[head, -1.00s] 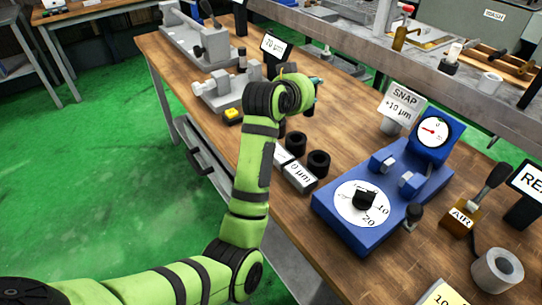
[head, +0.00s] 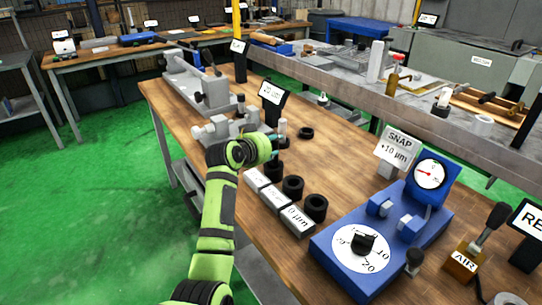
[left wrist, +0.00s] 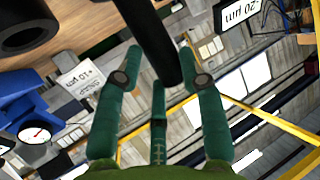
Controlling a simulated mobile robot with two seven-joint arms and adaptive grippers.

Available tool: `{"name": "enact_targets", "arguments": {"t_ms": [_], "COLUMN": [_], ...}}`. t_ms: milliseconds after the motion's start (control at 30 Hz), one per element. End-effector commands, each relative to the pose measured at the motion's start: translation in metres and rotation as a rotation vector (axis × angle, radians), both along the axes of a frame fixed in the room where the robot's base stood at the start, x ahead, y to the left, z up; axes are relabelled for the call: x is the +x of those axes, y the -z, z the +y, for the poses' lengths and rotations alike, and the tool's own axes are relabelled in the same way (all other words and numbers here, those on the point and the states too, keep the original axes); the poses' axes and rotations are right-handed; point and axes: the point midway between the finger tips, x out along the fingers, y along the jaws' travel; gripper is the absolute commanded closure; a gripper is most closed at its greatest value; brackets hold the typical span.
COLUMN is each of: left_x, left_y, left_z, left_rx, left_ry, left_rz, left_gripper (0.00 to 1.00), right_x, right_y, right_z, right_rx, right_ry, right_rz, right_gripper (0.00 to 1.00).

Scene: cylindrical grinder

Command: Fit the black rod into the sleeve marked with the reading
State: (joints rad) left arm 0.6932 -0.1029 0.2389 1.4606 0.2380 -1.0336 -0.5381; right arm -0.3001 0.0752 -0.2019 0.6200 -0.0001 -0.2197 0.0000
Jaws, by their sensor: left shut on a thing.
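My left gripper (head: 279,147) is shut on the black rod (left wrist: 152,40), which stands between its fingers in the left wrist view. In the head view the rod is mostly hidden by the gripper. Three black sleeves stand in a row on the table: a far one (head: 274,172) just below the gripper in the picture, a middle one (head: 293,187) and a near one (head: 316,207). Grey label blocks (head: 297,221) lie beside them; the near one ends in "0 µm", the others are unreadable. A display (head: 272,92) shows a reading, "-20 µm" in the left wrist view (left wrist: 240,13). My right gripper is out of view.
A blue gauge stand (head: 335,240) with a dial (head: 430,174) stands right of the sleeves, near a "SNAP +10 µm" sign (head: 397,150). A loose black ring (head: 305,132) lies right of the gripper. A grey fixture (head: 215,130) stands left. Wood between ring and sign is clear.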

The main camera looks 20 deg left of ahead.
Motion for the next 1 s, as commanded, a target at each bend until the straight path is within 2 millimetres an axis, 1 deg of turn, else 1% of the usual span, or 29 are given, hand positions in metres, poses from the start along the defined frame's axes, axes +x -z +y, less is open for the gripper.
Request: {"name": "enact_targets", "arguments": {"t_ms": [233, 333, 500, 533, 567, 600, 1000], "left_x": [0.0, 0.0, 0.0, -0.001, -0.001, -0.001, -0.003], "left_y": [0.033, 0.038, 0.037, 0.041, 0.041, 0.041, 0.039], "left_z": [0.0, 0.0, 0.0, 0.0, 0.0, -0.001, 0.001], "left_rx": [-0.003, -0.003, -0.001, -0.001, -0.001, -0.001, 0.0], "left_ry": [0.0, -0.001, -0.001, 0.0, 0.0, 0.0, -0.001], "left_rz": [0.003, 0.0, -0.003, 0.004, 0.004, 0.004, 0.003], "left_gripper": [1.0, 1.0, 1.0, 0.57, 0.45, 0.37, 0.37], "right_x": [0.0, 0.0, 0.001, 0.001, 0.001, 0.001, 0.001], "right_y": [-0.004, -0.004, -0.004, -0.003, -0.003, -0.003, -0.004], "right_z": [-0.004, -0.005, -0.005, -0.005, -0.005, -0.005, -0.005], "right_rx": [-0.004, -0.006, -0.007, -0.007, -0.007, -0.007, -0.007], "right_ry": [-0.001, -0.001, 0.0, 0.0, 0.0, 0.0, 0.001], "right_rz": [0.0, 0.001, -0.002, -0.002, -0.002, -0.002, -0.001], "right_gripper": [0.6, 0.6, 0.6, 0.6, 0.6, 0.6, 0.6]}}
